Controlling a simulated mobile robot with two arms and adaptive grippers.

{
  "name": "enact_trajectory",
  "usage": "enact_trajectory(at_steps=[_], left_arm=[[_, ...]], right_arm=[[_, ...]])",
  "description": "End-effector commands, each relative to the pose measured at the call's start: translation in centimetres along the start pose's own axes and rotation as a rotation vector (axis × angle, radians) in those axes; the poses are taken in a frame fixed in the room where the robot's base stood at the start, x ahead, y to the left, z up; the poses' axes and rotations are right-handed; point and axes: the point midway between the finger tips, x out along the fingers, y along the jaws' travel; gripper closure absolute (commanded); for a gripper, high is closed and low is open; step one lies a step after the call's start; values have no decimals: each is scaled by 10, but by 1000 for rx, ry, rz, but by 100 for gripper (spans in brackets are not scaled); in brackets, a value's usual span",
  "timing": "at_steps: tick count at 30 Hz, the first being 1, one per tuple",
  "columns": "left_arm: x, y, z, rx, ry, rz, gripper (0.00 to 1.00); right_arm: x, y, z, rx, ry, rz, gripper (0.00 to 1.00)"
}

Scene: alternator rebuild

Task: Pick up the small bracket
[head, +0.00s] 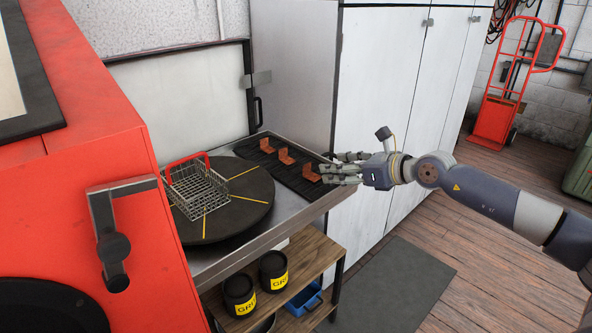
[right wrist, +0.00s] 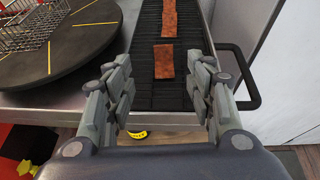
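Three rust-brown angle brackets stand in a row on a black ribbed mat (head: 298,184): a far one (head: 266,146), a middle one (head: 286,158) and a near one (head: 311,173). I cannot tell for sure which is the small bracket. My right gripper (head: 328,168) is open and empty, beside the near bracket. In the right wrist view, the near bracket (right wrist: 163,62) lies ahead between the open fingers (right wrist: 160,78), apart from them, and another bracket (right wrist: 169,22) is beyond it. My left gripper is not in view.
A dark round turntable (head: 238,212) with yellow lines carries a wire basket (head: 198,190) with a red handle, left of the mat. A red cabinet (head: 150,240) is at the left. Black tins (head: 240,292) sit on the shelf below.

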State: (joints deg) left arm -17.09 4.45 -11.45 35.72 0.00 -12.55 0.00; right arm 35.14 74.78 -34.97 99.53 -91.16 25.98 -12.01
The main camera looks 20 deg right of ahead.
Motion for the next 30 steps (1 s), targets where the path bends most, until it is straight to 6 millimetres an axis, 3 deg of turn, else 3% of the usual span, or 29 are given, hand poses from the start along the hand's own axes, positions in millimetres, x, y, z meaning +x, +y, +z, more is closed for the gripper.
enact_trajectory(at_steps=[8,19,30], left_arm=[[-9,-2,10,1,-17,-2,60],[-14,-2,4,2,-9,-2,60],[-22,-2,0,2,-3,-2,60]], right_arm=[[34,-1,2,4,-1,0,50],[60,-2,1,5,1,-1,50],[102,-4,2,6,2,0,50]])
